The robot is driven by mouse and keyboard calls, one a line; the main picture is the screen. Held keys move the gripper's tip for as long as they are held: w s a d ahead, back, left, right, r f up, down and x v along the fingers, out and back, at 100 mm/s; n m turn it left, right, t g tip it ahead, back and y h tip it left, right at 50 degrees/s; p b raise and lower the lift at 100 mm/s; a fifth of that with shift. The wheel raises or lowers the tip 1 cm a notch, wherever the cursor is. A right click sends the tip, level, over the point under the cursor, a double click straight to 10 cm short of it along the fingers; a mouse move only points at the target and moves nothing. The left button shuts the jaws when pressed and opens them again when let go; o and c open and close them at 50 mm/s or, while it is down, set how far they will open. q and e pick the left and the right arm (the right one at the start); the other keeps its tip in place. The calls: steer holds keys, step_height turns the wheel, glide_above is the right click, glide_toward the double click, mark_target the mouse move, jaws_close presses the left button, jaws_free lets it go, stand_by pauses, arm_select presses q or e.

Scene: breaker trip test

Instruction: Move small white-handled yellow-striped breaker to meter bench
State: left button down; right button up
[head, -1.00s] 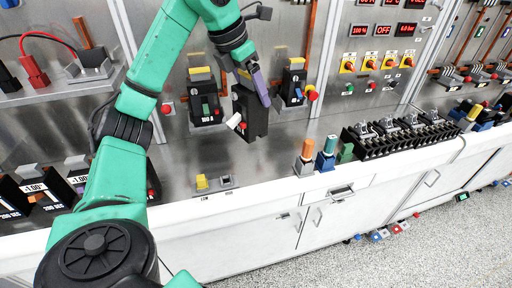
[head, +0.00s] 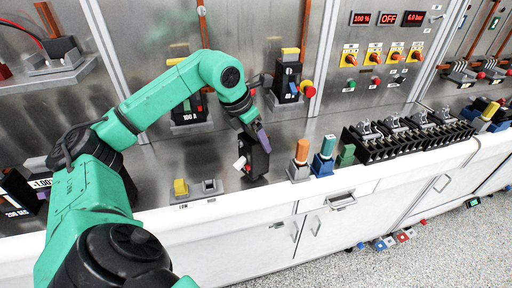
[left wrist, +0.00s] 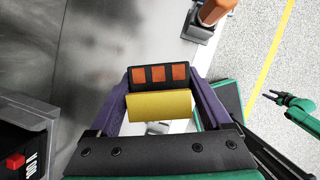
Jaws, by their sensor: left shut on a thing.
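The small black breaker (head: 259,160) with the white handle (head: 240,163) hangs tilted over the front of the bench (head: 252,200), just left of the orange-topped post. My left gripper (head: 262,137) is shut on it. In the left wrist view the purple fingers (left wrist: 163,100) flank the breaker (left wrist: 158,76), which shows a yellow stripe (left wrist: 159,105) and orange squares on its black end. The white handle is hidden there. Whether the breaker's lower end touches the bench I cannot tell.
A yellow block (head: 181,187) and a small grey holder (head: 210,187) sit left of the breaker. An orange-topped post (head: 301,152), a blue post (head: 324,158) and a row of black terminal blocks (head: 410,140) stand to the right. Other breakers (head: 287,82) are mounted behind.

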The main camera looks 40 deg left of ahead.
arm_select(q)
steer(key=shift+s+f, duration=0.2)
steer(key=shift+f, duration=0.7)
jaws_free()
arm_select(e)
steer(key=shift+s+f, duration=0.3)
steer(key=shift+s, duration=0.4)
arm_select(q)
steer(key=v, duration=1.2)
steer(key=shift+p, duration=0.4)
arm_select(e)
steer(key=shift+r, duration=0.5)
steer(key=shift+w, duration=0.1)
